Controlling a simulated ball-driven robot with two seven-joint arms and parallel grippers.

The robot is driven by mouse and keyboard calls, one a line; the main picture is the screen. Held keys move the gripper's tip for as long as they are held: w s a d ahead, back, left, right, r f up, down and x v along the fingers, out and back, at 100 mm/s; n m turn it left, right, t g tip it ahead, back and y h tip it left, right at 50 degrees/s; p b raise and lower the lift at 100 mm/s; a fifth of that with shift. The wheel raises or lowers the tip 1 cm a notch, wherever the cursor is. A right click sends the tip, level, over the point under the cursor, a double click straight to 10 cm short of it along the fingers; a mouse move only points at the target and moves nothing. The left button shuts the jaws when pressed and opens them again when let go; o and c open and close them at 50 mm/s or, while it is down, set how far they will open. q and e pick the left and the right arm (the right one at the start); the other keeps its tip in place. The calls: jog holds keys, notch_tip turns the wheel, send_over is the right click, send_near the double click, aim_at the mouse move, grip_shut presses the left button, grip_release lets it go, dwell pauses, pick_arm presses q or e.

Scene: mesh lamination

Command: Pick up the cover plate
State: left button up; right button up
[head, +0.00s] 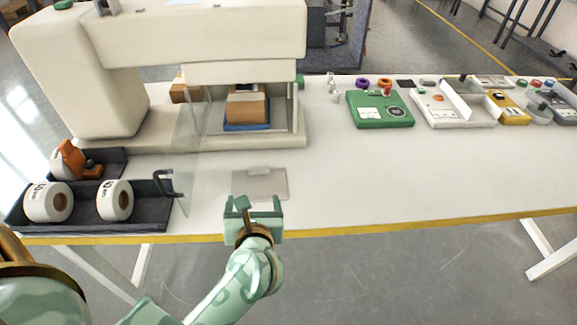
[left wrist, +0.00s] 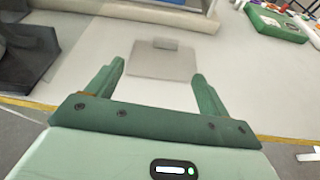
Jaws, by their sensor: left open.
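The cover plate (head: 272,183) is a thin, flat, greyish square with a small raised tab on its far part. It lies on the white table near the front edge, in front of the machine. It also shows in the left wrist view (left wrist: 160,64), ahead of my fingers and centred between them. My left gripper (head: 254,208) is open and empty, just on the near side of the plate in the head view. Its fingers hide part of the plate's near edge there. I cannot tell its height above the table. My right gripper is not in view.
A large cream machine (head: 210,38) stands behind, with a clear panel (head: 184,150) and a brown block (head: 246,107) on a blue base. A dark tray (head: 150,208) with white rolls is at the left. A green case (head: 380,109) and other parts lie right. The table's front right is clear.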

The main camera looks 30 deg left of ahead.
pick_arm(q)
jog(key=shift+w+a+f+n+h, duration=0.15)
jog(key=shift+w+n+h, duration=0.3)
jog(key=shift+w, duration=0.7)
jog(key=b, duration=0.3)
send_near(258, 169)
jog(key=x, duration=0.3)
jog(key=shift+w+f, duration=0.1)
jog(key=shift+w, duration=0.15)
jog(key=shift+w+a, duration=0.2)
jog(key=b+x, duration=0.2)
jog(key=x, duration=0.3)
jog(key=shift+w+f, duration=0.1)
jog(key=shift+f, duration=0.15)
jog(key=shift+r, duration=0.15)
jog(key=shift+c, duration=0.7)
jog(key=c, duration=1.1)
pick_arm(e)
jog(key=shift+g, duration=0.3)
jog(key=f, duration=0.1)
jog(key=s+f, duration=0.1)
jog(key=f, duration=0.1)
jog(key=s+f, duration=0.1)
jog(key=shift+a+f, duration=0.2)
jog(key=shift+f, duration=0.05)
pick_arm(q)
jog(key=shift+o, duration=0.2)
